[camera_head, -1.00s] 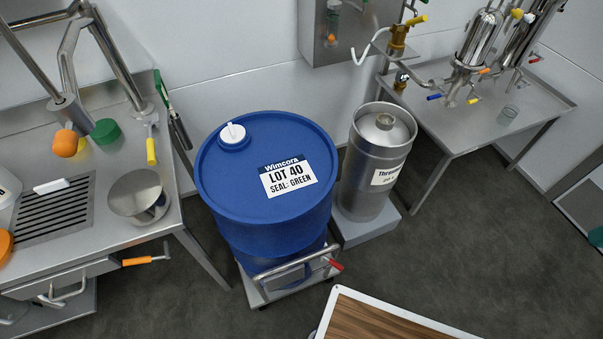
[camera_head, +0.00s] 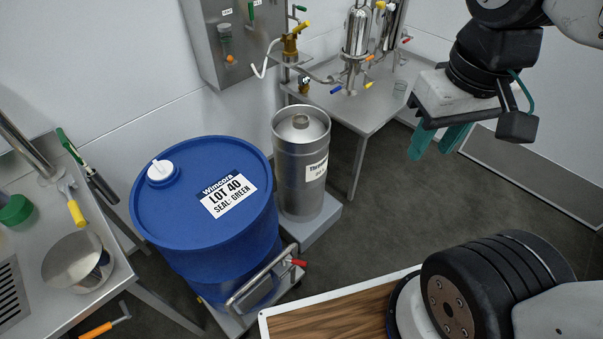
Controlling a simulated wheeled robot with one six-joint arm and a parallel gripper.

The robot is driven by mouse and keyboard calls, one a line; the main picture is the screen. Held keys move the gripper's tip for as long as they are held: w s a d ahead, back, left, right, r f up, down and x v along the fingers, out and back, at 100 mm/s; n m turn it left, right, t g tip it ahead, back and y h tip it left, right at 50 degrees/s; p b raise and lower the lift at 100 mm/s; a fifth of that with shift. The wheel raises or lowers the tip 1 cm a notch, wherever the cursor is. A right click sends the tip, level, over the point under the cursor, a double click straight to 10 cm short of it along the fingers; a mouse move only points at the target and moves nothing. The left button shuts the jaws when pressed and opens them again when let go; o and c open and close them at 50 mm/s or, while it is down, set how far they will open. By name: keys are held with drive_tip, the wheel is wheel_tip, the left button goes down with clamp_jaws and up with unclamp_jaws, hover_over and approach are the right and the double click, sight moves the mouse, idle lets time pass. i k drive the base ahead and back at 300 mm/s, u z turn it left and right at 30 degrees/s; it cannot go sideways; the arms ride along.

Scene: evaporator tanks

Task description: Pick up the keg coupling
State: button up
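My gripper (camera_head: 431,152) hangs at the upper right with two teal fingers pointing down. The fingers stand apart with a gap between them, and nothing shows in it. No part is clearly recognisable as the keg coupling. A brass fitting with a yellow handle (camera_head: 290,46) is at the wall cabinet's right edge, with a pale curved pipe beside it; I cannot tell if this is the coupling. A small dark fitting (camera_head: 304,84) shows just below it. The steel keg (camera_head: 301,165) stands upright right of the blue drum. My gripper is well right of all these.
The blue drum (camera_head: 205,250) stands on a cart with a red-ended handle. A steel table (camera_head: 350,110) with tall vessels is at the back. A steel counter (camera_head: 110,285) is at left. A wood-topped surface (camera_head: 330,318) is at the front. Dark floor lies open between.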

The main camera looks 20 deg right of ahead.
sight(290, 50)
drive_tip(key=z, duration=1.6)
drive_tip(key=i, duration=2.15)
drive_tip(key=u, duration=2.55)
drive_tip(key=i, duration=0.5)
drive_tip(key=u, duration=0.05)
